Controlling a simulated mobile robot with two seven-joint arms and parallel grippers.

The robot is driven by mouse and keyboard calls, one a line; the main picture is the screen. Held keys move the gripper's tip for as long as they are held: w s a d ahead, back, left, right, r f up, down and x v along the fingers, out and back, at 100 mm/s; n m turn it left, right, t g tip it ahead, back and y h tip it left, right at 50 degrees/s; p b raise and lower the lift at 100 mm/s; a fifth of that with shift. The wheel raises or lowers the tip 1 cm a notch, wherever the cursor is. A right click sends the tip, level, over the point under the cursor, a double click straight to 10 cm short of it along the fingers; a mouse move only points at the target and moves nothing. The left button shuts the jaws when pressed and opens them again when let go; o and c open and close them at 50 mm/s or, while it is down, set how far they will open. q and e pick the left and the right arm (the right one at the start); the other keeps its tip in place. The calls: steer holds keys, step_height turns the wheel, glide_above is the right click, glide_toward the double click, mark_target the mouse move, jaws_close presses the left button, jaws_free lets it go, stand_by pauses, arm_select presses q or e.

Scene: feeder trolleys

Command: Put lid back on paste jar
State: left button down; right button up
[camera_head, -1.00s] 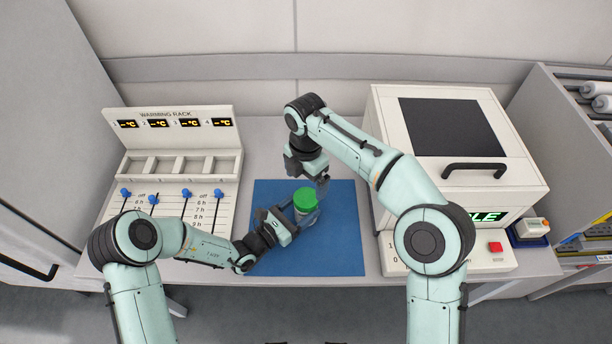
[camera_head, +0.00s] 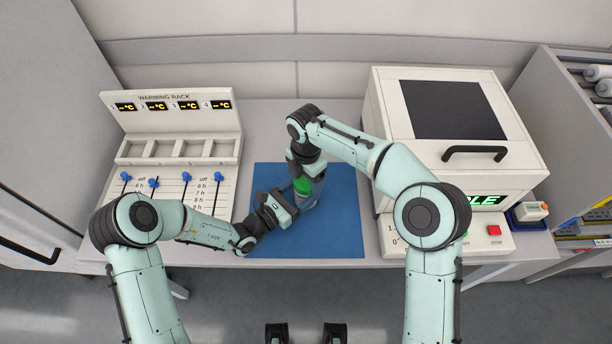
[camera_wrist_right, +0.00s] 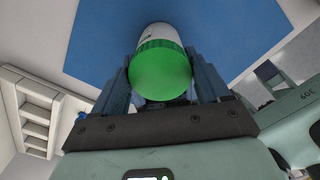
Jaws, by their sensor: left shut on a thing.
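The paste jar (camera_head: 307,201) stands on the blue mat with its green lid (camera_head: 302,186) on top. My left gripper (camera_head: 297,199) is shut on the jar from the left side. My right gripper (camera_head: 304,176) points down over the lid and hides part of it. In the right wrist view the green lid (camera_wrist_right: 162,75) lies between the two fingers of my right gripper (camera_wrist_right: 162,72), with the jar's white body (camera_wrist_right: 158,30) beyond it. Whether those fingers press on the lid cannot be told. How tightly the lid sits cannot be seen.
The blue mat (camera_head: 335,235) is clear around the jar. The warming rack (camera_head: 175,118) stands at the left with empty slots. A white machine (camera_head: 520,160) with a dark top and black handle stands close on the right. A shelf trolley (camera_head: 560,130) is at the far right.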

steer(key=c, duration=0.4)
steer(key=shift+o, duration=0.3)
steer(key=m, duration=0.2)
steer(key=shift+m, duration=0.3)
steer(key=m, duration=0.3)
steer(key=shift+m, duration=0.4)
steer(key=shift+c, duration=0.4)
steer(key=o, duration=1.2)
steer(key=shift+c, duration=0.2)
